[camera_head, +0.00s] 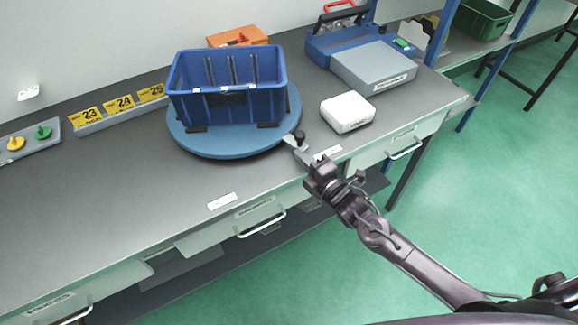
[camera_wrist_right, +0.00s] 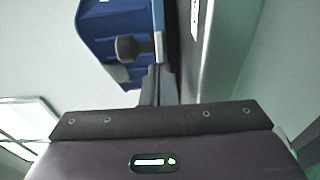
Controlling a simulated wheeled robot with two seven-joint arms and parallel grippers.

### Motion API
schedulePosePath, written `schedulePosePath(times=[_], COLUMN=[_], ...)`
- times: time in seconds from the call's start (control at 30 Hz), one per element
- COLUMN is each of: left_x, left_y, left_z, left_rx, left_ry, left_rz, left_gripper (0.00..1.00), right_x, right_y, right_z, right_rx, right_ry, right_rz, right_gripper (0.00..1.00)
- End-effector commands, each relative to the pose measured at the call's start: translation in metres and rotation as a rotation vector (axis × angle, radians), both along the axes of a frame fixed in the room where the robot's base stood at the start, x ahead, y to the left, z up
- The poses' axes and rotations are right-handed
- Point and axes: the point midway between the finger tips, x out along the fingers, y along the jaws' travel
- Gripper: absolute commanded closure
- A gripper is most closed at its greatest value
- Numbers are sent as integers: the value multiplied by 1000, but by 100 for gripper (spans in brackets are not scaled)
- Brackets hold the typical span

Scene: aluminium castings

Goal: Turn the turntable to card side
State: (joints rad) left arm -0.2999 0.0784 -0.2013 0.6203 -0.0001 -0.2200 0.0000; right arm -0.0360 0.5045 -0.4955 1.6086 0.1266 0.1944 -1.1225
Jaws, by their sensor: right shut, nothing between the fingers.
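The round blue turntable (camera_head: 215,146) lies on the grey bench and carries an open, empty-looking blue bin (camera_head: 228,106). A light grey tab (camera_head: 302,153) with a black knob (camera_head: 299,135) juts from the turntable's front right edge. My right gripper (camera_head: 318,161) is shut and empty, close beside the tab at the bench's front edge. In the right wrist view, its closed fingers (camera_wrist_right: 158,72) are just right of and below the black knob (camera_wrist_right: 127,48). Whether they touch the tab is unclear. My left gripper is not in view.
Yellow number cards 23, 24 and 25 (camera_head: 124,103) stand on a rail to the left. A white box (camera_head: 347,112) is right of the turntable, with a grey-topped blue device (camera_head: 373,66) behind it. An orange case (camera_head: 237,36) stands behind the bin. The bench's front left is mostly clear.

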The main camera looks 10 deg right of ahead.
Motion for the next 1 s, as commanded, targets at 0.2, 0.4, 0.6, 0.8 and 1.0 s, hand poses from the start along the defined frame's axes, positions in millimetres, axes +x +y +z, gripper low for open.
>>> schedulePosePath(times=[0.2, 0.4, 0.6, 0.8, 1.0], left_x=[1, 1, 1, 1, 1], left_y=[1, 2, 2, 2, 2], left_z=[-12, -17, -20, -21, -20], left_rx=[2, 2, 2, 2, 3], left_ry=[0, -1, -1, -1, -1], left_rz=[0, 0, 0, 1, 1], left_gripper=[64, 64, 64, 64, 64], right_x=[15, 25, 30, 32, 33], right_y=[-22, -34, -41, -43, -43], right_z=[-2, -1, -1, 0, 0], right_rx=[-1, 0, -1, 0, 0], right_ry=[-2, -1, 0, -1, -1], right_rz=[52, 52, 51, 51, 51], right_gripper=[100, 100, 100, 100, 100])
